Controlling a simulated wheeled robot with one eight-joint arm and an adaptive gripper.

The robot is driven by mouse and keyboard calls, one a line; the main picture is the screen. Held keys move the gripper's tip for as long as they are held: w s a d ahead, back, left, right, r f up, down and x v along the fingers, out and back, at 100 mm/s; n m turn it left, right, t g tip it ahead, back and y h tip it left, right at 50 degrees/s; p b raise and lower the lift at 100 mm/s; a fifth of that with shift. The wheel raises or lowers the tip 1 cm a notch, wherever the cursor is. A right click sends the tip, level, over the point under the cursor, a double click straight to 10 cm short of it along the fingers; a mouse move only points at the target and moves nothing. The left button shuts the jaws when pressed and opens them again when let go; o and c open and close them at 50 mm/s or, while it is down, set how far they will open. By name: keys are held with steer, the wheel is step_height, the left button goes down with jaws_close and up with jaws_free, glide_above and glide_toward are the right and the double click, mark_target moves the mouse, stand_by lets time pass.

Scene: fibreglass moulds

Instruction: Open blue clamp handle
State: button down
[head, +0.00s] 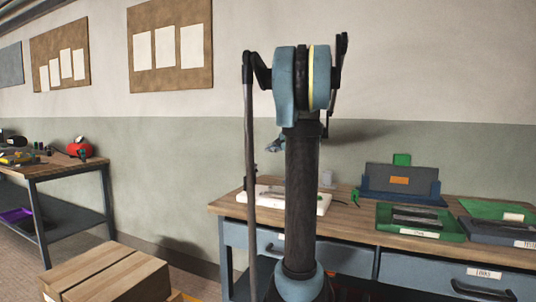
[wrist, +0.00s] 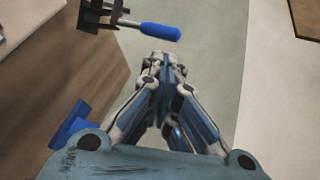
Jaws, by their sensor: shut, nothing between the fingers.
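The blue clamp handle (wrist: 160,31) shows at the top of the wrist view, a rounded blue grip on a dark metal clamp (wrist: 103,12). The clamp is cut off by the top edge. My gripper (wrist: 163,62) is shut and empty, its fingertips just below the handle in the picture. I see a gap between them, but cannot judge the depth. In the head view my arm hides much of the bench middle, and I cannot make out the blue handle there.
A wooden bench (head: 232,208) stands against the wall. A white mould (head: 258,196) lies on it, partly behind my arm. A green tray (head: 421,223) and a blue holder (head: 401,190) are to the right. Another blue piece (wrist: 72,124) is at left in the wrist view. Wooden boxes (head: 108,276) stand front left.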

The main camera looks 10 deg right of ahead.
mark_target(251, 163)
steer(key=x, duration=1.2)
steer(key=shift+w+d, duration=0.1)
steer(key=shift+w, duration=0.1)
